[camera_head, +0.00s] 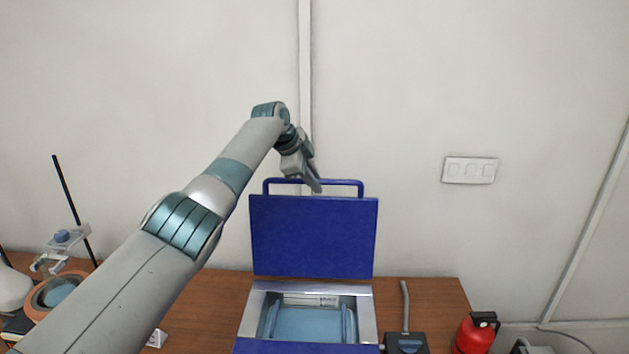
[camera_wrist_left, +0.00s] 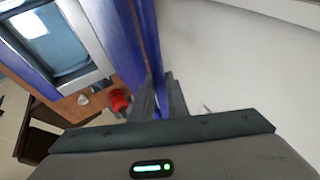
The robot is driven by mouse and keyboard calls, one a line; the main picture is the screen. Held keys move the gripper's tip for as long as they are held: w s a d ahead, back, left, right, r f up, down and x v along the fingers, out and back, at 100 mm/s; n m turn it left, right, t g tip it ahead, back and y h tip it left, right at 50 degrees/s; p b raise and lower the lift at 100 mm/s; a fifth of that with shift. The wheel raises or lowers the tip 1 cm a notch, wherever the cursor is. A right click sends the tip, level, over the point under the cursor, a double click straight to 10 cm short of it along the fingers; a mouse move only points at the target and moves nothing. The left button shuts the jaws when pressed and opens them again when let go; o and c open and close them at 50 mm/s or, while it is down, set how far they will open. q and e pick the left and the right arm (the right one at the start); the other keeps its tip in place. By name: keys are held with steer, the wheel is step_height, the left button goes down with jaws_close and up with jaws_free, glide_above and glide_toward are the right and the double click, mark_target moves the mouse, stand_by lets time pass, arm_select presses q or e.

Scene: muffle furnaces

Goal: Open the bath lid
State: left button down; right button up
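The blue bath lid (camera_head: 313,237) stands upright at the back of the bath (camera_head: 247,318), which is open with pale blue water in its metal basin. The lid's blue bar handle (camera_head: 344,182) is along its top edge. My left gripper (camera_head: 317,186) is at the middle of this handle, above the lid. In the left wrist view the fingers (camera_wrist_left: 163,82) look closed around the blue handle (camera_wrist_left: 154,50), with the lid (camera_wrist_left: 118,40) beside it. My right gripper is in neither view.
A red bottle (camera_head: 476,333) stands right of the bath, near a dark blue device (camera_head: 405,343) with an upright rod. A stand with a clamp (camera_head: 62,239) is at the left. The wall behind carries a socket plate (camera_head: 469,170).

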arm_select(q)
steer(key=c, duration=1.7)
jaws_free()
steer(key=shift+f, duration=0.35)
steer(key=shift+c, duration=0.2)
steer(key=shift+s, duration=0.1)
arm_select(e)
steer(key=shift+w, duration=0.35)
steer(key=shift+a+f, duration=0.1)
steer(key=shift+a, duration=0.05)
